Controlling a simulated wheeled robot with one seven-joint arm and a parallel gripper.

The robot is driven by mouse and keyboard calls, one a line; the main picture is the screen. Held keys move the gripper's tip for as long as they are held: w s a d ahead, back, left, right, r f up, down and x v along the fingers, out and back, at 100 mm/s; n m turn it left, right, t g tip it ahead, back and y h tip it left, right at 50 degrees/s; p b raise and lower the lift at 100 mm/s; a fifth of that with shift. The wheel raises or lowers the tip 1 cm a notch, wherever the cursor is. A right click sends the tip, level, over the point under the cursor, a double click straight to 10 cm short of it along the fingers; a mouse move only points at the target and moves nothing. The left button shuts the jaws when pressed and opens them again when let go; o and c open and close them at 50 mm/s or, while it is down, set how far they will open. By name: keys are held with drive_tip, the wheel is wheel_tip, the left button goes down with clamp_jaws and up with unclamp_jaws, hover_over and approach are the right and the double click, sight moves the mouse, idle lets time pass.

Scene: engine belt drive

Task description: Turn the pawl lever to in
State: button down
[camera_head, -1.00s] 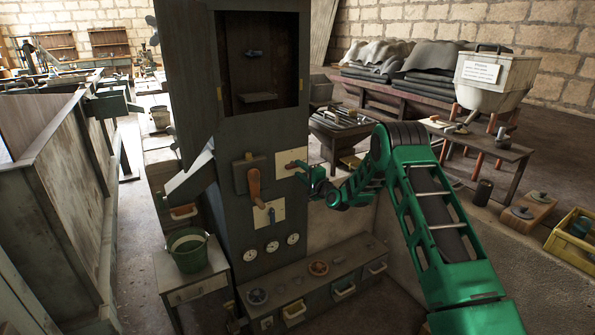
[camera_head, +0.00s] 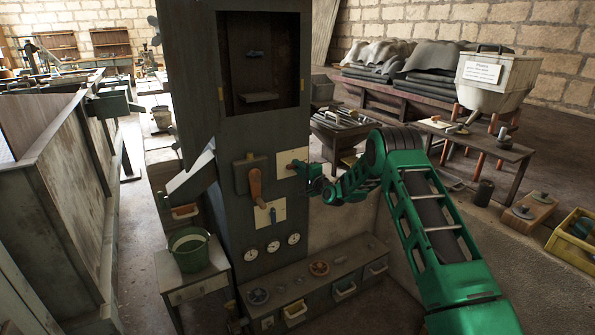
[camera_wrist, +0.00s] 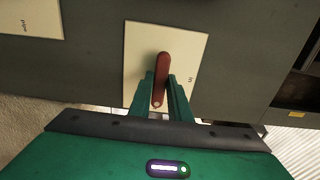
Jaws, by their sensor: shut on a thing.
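The pawl lever, a red-brown handle (camera_wrist: 162,68), lies over a cream plate (camera_wrist: 143,45) on a dark grey panel in the wrist view. A short word, hard to read, is printed sideways at the plate's right edge. The green fingers of my gripper (camera_wrist: 160,95) stand on both sides of the handle and are shut on its lower part. In the head view my gripper (camera_head: 304,171) is at the right edge of the upper cream plate (camera_head: 285,158) on the tall grey cabinet; it mostly hides the lever there.
Left of that plate is a box with an orange-brown handle (camera_head: 255,187). A low bench with drawers (camera_head: 330,275) juts out beneath.

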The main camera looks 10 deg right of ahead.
drive_tip(key=shift+d+f, duration=0.1)
drive_tip(key=shift+f, duration=0.05)
drive_tip(key=shift+s+d+f+n, duration=0.1)
drive_tip(key=shift+f+n, duration=0.05)
drive_tip(key=shift+n, duration=4.3)
drive_tip(key=shift+f+n, duration=0.15)
drive_tip(key=shift+n, duration=4.3)
drive_tip(key=c, duration=1.7)
unclamp_jaws()
drive_tip(key=shift+r, duration=0.2)
